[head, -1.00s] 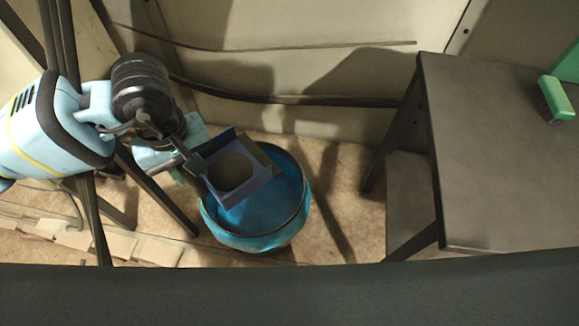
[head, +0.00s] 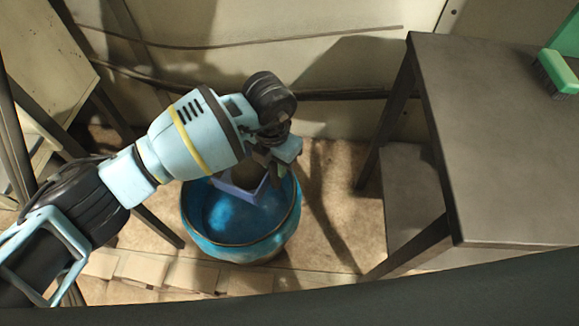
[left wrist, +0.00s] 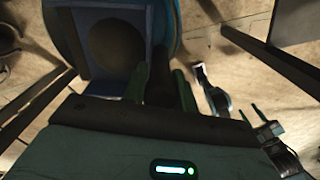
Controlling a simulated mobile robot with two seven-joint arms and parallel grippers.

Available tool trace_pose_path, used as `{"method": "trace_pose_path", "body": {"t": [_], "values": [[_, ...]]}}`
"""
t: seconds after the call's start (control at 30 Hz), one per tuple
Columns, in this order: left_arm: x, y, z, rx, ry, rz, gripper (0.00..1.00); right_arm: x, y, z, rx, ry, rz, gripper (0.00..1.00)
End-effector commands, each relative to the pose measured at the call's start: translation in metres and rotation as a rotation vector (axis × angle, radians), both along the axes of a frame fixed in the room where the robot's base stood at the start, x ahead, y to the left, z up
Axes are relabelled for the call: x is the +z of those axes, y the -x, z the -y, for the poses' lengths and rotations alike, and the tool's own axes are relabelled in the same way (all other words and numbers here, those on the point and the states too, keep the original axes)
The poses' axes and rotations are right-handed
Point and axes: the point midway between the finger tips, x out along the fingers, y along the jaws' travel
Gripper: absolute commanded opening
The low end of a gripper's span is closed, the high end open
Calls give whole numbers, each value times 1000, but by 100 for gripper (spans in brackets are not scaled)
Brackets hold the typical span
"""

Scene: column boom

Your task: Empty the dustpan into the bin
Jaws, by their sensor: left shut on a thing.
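My left gripper (head: 272,165) is shut on the handle of the dustpan; the dark handle (left wrist: 160,84) shows between its fingers in the left wrist view. The blue-violet dustpan (head: 240,192) is held over the back part of the bin, partly hidden by my arm in the head view. In the left wrist view the pan (left wrist: 151,38) has a dark round patch of dirt (left wrist: 108,55) on it. The round blue bin (head: 220,245) stands on the floor below; the part of its inside that shows is blue. Its edge also shows in the left wrist view (left wrist: 62,32). My right gripper is not in view.
A dark table (head: 500,140) stands to the right of the bin, its legs near it. A green brush (head: 556,72) lies on its far right part. A wall with cables is behind. Brown floor (head: 325,190) is free between bin and table.

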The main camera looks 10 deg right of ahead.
Motion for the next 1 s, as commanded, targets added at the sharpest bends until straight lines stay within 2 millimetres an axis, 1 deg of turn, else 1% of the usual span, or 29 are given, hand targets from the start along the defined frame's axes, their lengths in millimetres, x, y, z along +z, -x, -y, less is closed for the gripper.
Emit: {"method": "trace_pose_path", "body": {"t": [0.03, 0.2, 0.37, 0.67, 1.0], "values": [[-8, 0, 9, 69, 1, -3, 0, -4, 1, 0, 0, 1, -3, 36], [-19, -1, 27, 267, 1, -1, 0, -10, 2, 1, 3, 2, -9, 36], [-23, -1, 34, 348, 0, 1, 0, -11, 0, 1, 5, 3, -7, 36], [-22, -2, 32, 359, 14, -5, 0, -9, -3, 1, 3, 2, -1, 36], [-12, -5, 15, 359, 138, -54, 0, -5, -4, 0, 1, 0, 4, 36]]}}
